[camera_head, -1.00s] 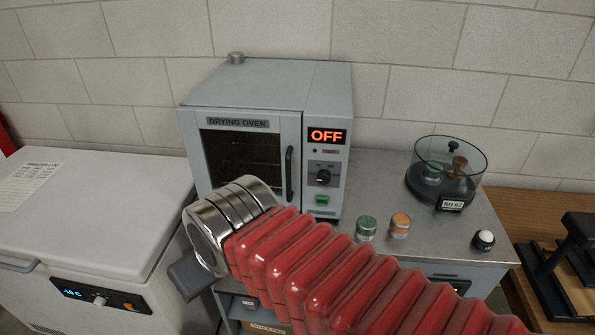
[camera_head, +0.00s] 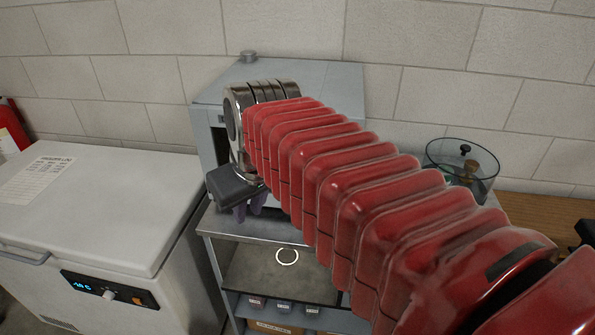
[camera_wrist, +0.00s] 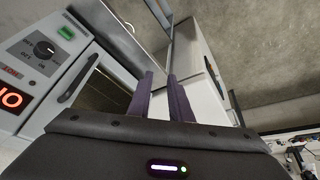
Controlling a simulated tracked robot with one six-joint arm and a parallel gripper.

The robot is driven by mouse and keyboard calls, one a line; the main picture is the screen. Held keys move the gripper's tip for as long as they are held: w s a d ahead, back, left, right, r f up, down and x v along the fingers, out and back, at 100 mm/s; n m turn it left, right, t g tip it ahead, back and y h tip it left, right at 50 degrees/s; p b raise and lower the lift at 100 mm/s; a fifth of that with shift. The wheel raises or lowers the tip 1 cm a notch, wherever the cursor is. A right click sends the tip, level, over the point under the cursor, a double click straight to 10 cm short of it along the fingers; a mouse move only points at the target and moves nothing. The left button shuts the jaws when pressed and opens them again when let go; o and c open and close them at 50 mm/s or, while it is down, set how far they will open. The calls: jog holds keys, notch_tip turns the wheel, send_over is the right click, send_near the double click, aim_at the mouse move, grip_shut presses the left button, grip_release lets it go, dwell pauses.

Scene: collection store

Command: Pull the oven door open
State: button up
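The grey drying oven (camera_head: 300,78) stands on the bench against the wall. In the head view my arm hides nearly all of its front. In the wrist view its control panel shows at the left, with a black knob (camera_wrist: 44,48), a green button (camera_wrist: 66,32) and a lit red display (camera_wrist: 10,97). The dark bar handle (camera_wrist: 78,82) stands beside the dark door window (camera_wrist: 105,92). The door looks closed. My gripper (camera_wrist: 160,76) has two purple fingers with a narrow empty gap between them, to the right of the handle and apart from it. It also shows in the head view (camera_head: 248,211), pointing down.
A white chest freezer (camera_head: 110,205) with a paper sheet stands at the left. A glass-covered round container (camera_head: 462,165) is on the bench at the right. A white ring (camera_head: 287,257) shows on a grey surface below my arm. My arm spans the right side.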

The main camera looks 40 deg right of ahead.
jog(key=d+r+m, duration=0.1)
jog(key=d+r, duration=0.3)
jog(key=d, duration=0.4)
jog(key=w+d+r+m, duration=0.1)
jog(key=d+r, duration=0.3)
jog(key=d, duration=0.4)
jog(key=shift+d+m, duration=0.35)
jog(key=shift+m, duration=0.05)
jog(key=shift+f, duration=0.2)
jog(key=x, duration=1.3)
jog(key=shift+d+f, duration=0.25)
jog(key=shift+f, duration=0.05)
jog(key=shift+c, duration=0.2)
grip_shut()
